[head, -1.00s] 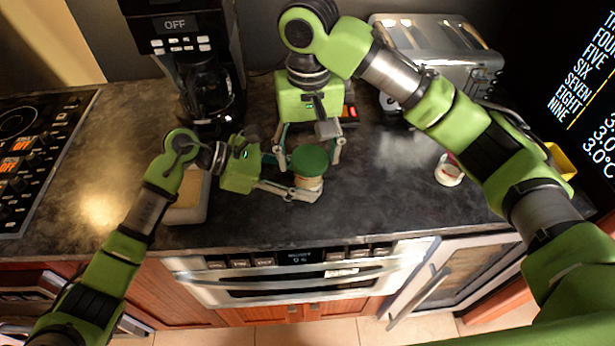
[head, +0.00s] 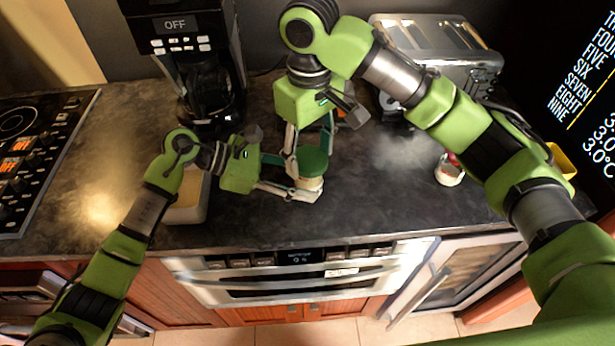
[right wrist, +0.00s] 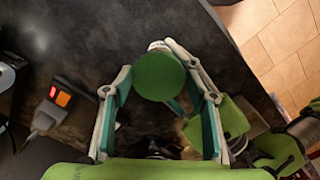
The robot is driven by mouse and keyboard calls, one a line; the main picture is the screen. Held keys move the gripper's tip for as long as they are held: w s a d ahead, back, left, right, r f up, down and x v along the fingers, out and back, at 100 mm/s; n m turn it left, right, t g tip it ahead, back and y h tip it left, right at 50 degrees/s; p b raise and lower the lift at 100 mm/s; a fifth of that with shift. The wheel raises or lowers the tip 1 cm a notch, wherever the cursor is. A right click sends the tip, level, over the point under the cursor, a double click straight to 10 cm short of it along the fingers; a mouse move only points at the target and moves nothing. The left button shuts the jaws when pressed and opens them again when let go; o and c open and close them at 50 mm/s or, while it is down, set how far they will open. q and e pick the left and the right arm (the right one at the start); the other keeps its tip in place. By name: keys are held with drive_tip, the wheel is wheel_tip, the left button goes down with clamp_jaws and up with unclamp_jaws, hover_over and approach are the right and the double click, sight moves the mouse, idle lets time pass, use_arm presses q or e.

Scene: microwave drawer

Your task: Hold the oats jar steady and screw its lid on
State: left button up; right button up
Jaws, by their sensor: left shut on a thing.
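The oats jar (head: 309,183) stands on the dark counter, a short pale jar with its green lid (head: 314,160) on top. I cannot tell how tightly the lid sits. My left gripper (head: 304,178) comes from the left and is shut on the jar's body. My right gripper (head: 311,157) is above and behind the jar, fingers spread and pointing down around the lid area.
A coffee maker (head: 205,75) stands behind on the left and a metal toaster (head: 440,40) at the back right. A tan-topped container (head: 188,205) sits left of my left gripper. A small red-and-white item (head: 449,172) is at right. The counter's front edge is close.

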drive_tip(key=shift+s+a, duration=0.1)
drive_tip(key=c, duration=0.5)
drive_tip(key=shift+o, duration=0.2)
drive_tip(key=m, duration=0.4)
drive_tip(key=shift+s+a+m, duration=0.1)
drive_tip(key=shift+a+m, duration=0.1)
drive_tip(key=shift+m, duration=0.2)
drive_tip(key=m, duration=0.3)
drive_tip(key=shift+m, duration=0.4)
drive_tip(key=m, duration=0.4)
drive_tip(key=shift+m, duration=0.3)
drive_tip(key=m, duration=0.5)
drive_tip(key=shift+d+f, duration=0.1)
drive_tip(key=shift+d, duration=0.15)
drive_tip(key=o, duration=1.1)
drive_tip(key=shift+c, duration=0.2)
